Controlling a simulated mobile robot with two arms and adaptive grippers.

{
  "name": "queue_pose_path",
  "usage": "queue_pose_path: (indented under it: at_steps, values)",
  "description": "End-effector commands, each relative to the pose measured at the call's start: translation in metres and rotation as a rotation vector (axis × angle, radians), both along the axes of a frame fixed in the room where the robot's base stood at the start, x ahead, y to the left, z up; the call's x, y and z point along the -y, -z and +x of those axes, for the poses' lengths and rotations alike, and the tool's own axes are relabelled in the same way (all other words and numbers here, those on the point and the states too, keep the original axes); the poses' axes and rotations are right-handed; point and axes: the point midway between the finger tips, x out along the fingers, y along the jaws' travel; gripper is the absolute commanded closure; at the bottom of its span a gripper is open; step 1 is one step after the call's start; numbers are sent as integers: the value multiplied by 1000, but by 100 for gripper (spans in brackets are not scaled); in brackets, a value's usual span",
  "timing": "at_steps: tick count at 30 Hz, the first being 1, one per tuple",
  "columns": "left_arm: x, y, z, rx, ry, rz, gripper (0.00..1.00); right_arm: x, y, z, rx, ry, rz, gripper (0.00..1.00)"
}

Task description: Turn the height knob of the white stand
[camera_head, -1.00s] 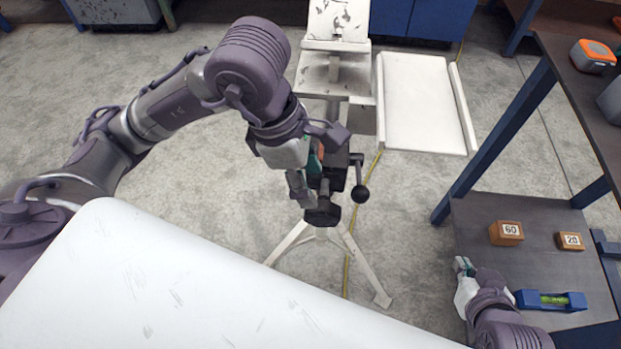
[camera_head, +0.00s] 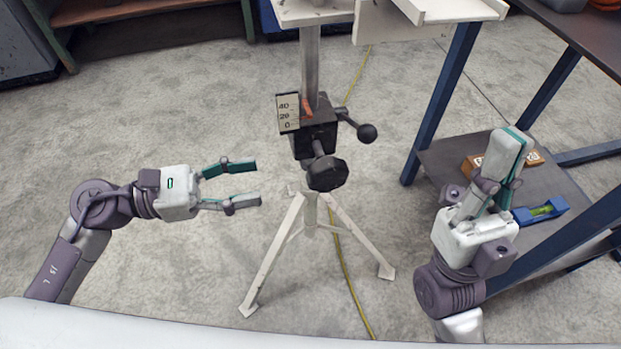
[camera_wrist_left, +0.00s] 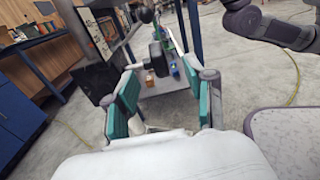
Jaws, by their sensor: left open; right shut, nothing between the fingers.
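The white stand (camera_head: 286,247) stands upright on tripod legs on the floor in the head view. Its dark clamp block (camera_head: 315,130) carries a black lobed knob (camera_head: 326,172) at the front and a lever with a black ball (camera_head: 367,132) on the right. A scale plate (camera_head: 288,112) marked 40, 20, 0 has an orange pointer (camera_head: 307,106) beside it, near the upper part. My left gripper (camera_head: 258,182) is open and empty, left of the knob and apart from it. Its open fingers also show in the left wrist view (camera_wrist_left: 164,98). My right gripper (camera_head: 515,143) is shut and empty.
The dark lower shelf (camera_head: 440,160) of a blue-legged table (camera_head: 440,105) lies at the right, with wooden blocks (camera_head: 475,163) and a blue level (camera_head: 540,210) near my right gripper. A yellow cable (camera_head: 343,262) runs across the floor. Floor left of the stand is clear.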

Motion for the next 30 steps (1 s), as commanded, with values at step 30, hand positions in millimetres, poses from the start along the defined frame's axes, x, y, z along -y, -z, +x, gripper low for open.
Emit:
queue_pose_path:
  at_steps: [30]
  values:
    - [124,3,46,12,-32,-10,46,2,-3,-10,51,-3,16,100]
